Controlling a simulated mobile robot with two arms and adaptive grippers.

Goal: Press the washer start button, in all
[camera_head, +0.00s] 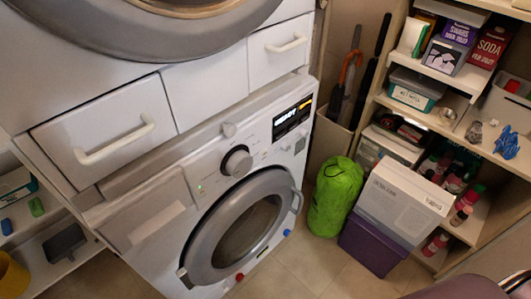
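A white front-loading washer (145,219) stands in the middle, below two drawers and another round-doored machine. Its round grey-rimmed door (197,241) looks shut. On the washer's panel are a dark round dial (237,162), a lit display (292,117) at the right, and a small green light (199,187) left of the dial. Small marks or buttons sit below the display, too small to tell which is the start button.
Right of the washer stand a green bag (335,196), a white box (403,200) on a purple bin (372,246), and packed shelves (480,228). A left shelf (62,268) holds small items. Tiled floor (320,272) is clear before the washer.

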